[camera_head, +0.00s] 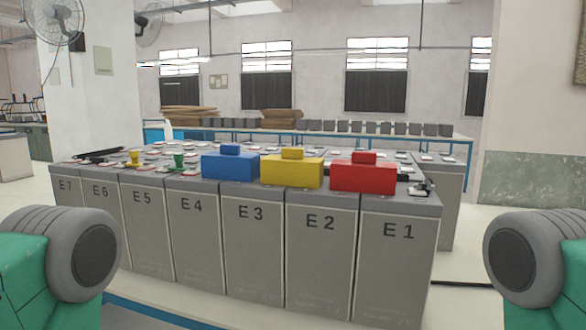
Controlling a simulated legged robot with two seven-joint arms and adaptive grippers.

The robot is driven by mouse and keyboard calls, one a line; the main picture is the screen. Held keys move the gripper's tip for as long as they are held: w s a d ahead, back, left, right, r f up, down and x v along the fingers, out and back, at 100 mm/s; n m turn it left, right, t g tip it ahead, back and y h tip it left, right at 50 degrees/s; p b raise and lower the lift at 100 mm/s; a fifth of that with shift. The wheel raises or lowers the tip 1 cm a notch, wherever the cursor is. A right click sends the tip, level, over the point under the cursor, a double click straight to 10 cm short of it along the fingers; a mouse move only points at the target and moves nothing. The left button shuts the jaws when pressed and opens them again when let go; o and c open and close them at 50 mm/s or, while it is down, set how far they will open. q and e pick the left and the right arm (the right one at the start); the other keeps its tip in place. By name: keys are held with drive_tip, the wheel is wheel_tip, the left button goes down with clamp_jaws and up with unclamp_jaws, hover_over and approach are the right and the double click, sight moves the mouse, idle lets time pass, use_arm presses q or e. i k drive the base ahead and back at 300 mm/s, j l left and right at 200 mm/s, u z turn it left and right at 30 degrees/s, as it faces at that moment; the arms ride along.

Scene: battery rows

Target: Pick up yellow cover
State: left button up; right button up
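The yellow cover (292,171) is a box shape with a smaller raised block on top. It sits upright on the battery row, over the cells marked E2 and E3. A blue cover (230,164) stands to its left and a red cover (363,175) to its right, each of the same shape. Parts of my green and grey arms show at the lower left and lower right edges, well apart from the covers. Neither gripper's fingers are in the picture.
The grey battery row (255,245) has cells marked E1 to E7, with terminals and small yellow and green cups (179,160) on top. A blue-framed table (330,134) with dark blocks stands behind. Floor is clear at the right.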

sight(291, 168)
drive_tip(key=i+l+u, duration=0.15)
drive_tip(key=u, duration=0.25)
drive_tip(key=i+l+u, duration=0.35)
drive_tip(key=j, duration=0.1)
